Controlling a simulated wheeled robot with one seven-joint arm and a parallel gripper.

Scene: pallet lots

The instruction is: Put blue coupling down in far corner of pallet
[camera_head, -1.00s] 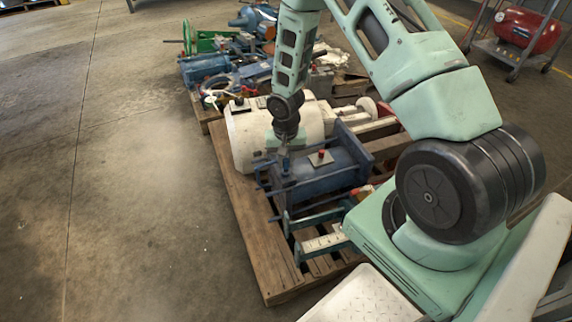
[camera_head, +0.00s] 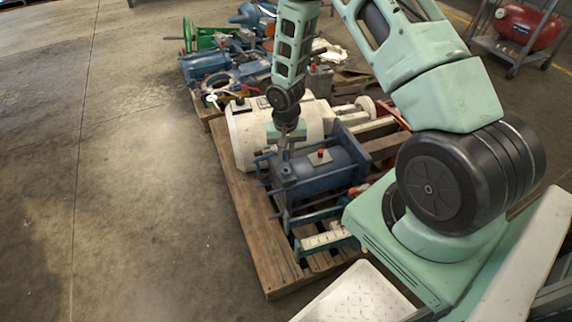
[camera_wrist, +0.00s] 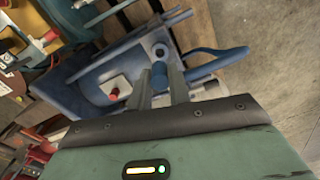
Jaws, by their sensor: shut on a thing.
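The blue coupling (camera_wrist: 159,74) is a small blue cylinder between my two fingertips in the wrist view. My gripper (camera_wrist: 162,86) is shut on it. In the head view my gripper (camera_head: 284,150) points down over the left end of a blue machine with a red button (camera_head: 318,172); the coupling is too small to make out there. The same blue machine (camera_wrist: 90,92) lies behind the fingers in the wrist view. I cannot tell whether the coupling touches it. The wooden pallet (camera_head: 246,232) lies under the machine, its left planks bare.
A white cylindrical machine (camera_head: 243,137) lies just beyond the blue one. Another loaded pallet with a blue motor (camera_head: 204,66) and a green frame (camera_head: 205,36) stands further back. A red compressor (camera_head: 525,24) is at upper right. The floor at left is clear.

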